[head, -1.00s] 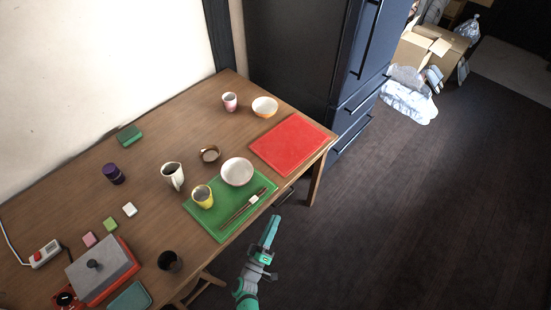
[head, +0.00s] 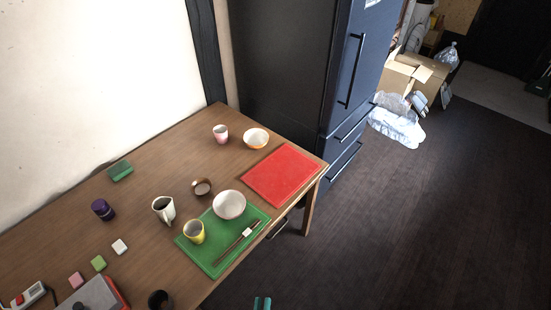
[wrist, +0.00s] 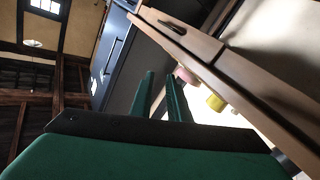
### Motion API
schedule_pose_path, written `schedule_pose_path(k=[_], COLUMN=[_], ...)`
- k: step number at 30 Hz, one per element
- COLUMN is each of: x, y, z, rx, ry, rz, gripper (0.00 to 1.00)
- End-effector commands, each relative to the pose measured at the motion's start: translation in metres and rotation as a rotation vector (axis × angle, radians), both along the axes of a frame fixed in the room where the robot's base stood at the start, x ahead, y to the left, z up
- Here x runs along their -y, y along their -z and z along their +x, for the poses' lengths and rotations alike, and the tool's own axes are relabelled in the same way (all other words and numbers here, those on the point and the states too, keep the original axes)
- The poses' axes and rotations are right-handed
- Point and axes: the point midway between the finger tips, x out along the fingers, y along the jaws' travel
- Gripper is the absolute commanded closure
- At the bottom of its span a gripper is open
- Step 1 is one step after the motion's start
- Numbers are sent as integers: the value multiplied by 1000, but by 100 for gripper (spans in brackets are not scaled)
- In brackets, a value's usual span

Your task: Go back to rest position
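My gripper (head: 261,303) shows only as two teal fingertips at the bottom edge of the head view, beside the table's front edge and over the dark floor. In the wrist view the fingers of my gripper (wrist: 160,78) stand apart with nothing between them, so it is open and empty. The wrist view looks up from below the level of the tabletop (wrist: 255,80), with a yellow cup (wrist: 216,102) beyond its edge. The rest of my arm is out of the head view.
The wooden table (head: 150,150) holds a green mat (head: 215,256) with a white bowl (head: 229,204), yellow cup (head: 194,231) and chopsticks (head: 238,241). A red mat (head: 281,174) lies at its right end. A dark fridge (head: 345,85) stands behind. The floor (head: 400,230) at right is open.

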Motion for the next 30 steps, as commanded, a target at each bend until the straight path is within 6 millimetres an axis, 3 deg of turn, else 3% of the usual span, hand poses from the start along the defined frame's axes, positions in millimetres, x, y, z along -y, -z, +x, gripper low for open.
schedule_pose_path(k=[1,6,15,21,30], x=[3,15,34,40,40], y=[-12,-53,-121,-139,-140], z=[-16,-54,-99,-107,-108], rx=[-19,-86,-209,-242,-243], ry=[-14,-53,-65,-58,-57], rz=[35,156,317,355,360], gripper=[85,85,85,85,85])
